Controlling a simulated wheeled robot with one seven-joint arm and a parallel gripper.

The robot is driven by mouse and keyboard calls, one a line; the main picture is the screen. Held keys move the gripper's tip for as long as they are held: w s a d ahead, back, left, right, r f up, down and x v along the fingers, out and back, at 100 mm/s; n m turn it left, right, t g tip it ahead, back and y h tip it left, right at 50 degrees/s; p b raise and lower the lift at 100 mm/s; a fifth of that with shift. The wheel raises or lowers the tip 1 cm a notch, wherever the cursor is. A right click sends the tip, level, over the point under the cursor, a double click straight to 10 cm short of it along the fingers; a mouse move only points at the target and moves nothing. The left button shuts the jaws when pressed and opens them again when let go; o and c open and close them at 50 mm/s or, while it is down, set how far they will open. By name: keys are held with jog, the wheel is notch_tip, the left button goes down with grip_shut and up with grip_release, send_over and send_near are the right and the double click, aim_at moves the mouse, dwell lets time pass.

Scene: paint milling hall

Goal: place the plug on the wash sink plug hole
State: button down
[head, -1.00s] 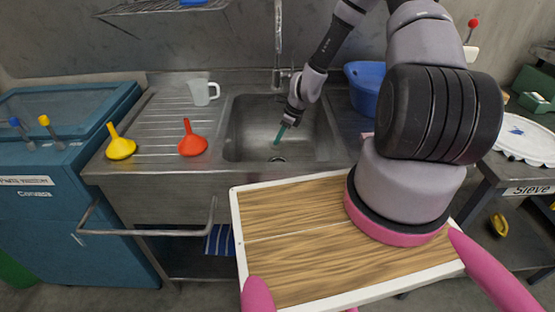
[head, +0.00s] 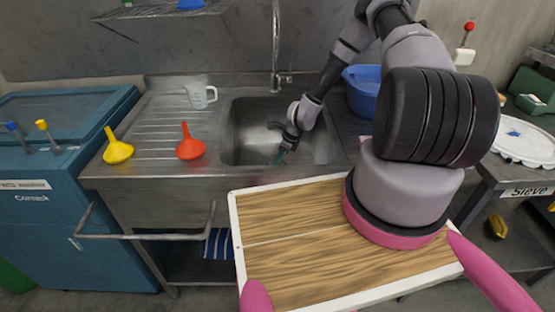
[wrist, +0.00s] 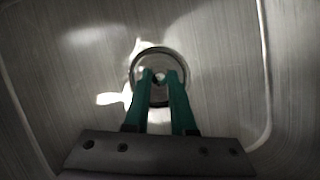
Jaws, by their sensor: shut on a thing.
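The wash sink (head: 245,135) is a steel basin set in a draining counter. My gripper (head: 280,157) points down into it near its front wall; the plug hole is hidden behind it in the head view. In the wrist view, my gripper's green fingers (wrist: 160,76) are close together in front of the round, shiny-rimmed plug hole (wrist: 157,50).
A tap (head: 277,55) stands behind the basin. A clear jug (head: 201,95), a red funnel (head: 190,147) and a yellow funnel (head: 117,151) stand on the drainer at left. A blue tub (head: 362,92) is at right. My wood-topped deck is in front.

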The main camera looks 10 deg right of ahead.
jog(key=c, duration=0.7)
grip_release()
jog(key=shift+c, duration=0.2)
jog(key=v, duration=1.2)
jog(key=shift+r, duration=0.15)
notch_tip(320, 180, up, 30)
jog(key=s+d+n+t+h, duration=0.1)
jog(key=s+n+t+h, duration=0.1)
jog(key=n, duration=0.9)
jog(key=s+r+n+t, duration=0.3)
jog(key=s+r+n, duration=0.5)
jog(key=s+r, duration=1.1)
jog(key=s, duration=0.2)
jog(key=shift+s+d+r+n, duration=0.2)
jog(key=shift+s+n, duration=0.2)
